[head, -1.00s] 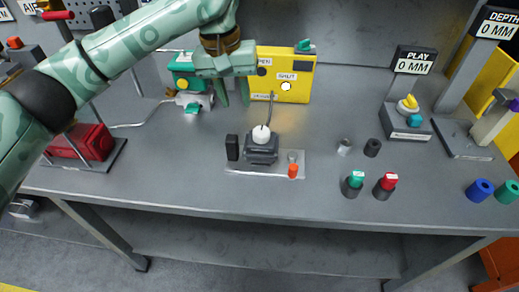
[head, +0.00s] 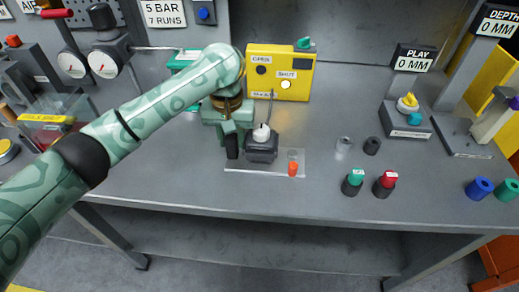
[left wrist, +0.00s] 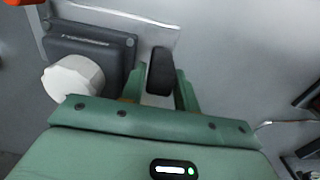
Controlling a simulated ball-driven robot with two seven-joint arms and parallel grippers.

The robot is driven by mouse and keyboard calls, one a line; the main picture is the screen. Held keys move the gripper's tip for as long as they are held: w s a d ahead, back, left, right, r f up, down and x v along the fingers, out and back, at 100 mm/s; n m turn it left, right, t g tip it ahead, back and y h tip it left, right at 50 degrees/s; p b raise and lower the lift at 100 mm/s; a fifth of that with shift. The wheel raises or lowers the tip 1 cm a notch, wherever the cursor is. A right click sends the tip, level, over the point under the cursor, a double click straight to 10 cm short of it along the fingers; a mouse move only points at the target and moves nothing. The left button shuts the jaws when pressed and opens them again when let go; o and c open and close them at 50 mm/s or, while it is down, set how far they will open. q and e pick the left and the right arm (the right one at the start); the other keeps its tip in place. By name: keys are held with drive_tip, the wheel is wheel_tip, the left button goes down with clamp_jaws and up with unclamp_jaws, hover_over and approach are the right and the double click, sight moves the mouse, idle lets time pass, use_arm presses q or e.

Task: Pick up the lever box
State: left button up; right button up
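A small upright black block (head: 232,152) stands at the left end of a pale plate on the bench; I cannot tell for certain whether it is the lever box. Beside it on the right is a dark grey box (head: 261,152) with a white knob (head: 261,134) on top. My left gripper (head: 234,142) points down over the black block. In the left wrist view, the open fingers (left wrist: 162,80) stand on either side of the black block (left wrist: 160,70); firm contact is not visible. The grey box (left wrist: 88,55) and white knob (left wrist: 73,80) lie to the left. My right gripper is out of view.
The pale plate (head: 273,170) also carries an orange-red piece (head: 292,169). A yellow OPEN/SHUT box (head: 297,90) with its SHUT lamp lit stands behind, with a cable toward the grey box. Several capped cylinders stand to the right. Bench front is clear.

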use_arm(q)
clamp_jaws()
wheel_tip(320, 180, up, 8)
drive_tip(key=shift+r, duration=0.2)
drive_tip(key=shift+f, duration=3.8)
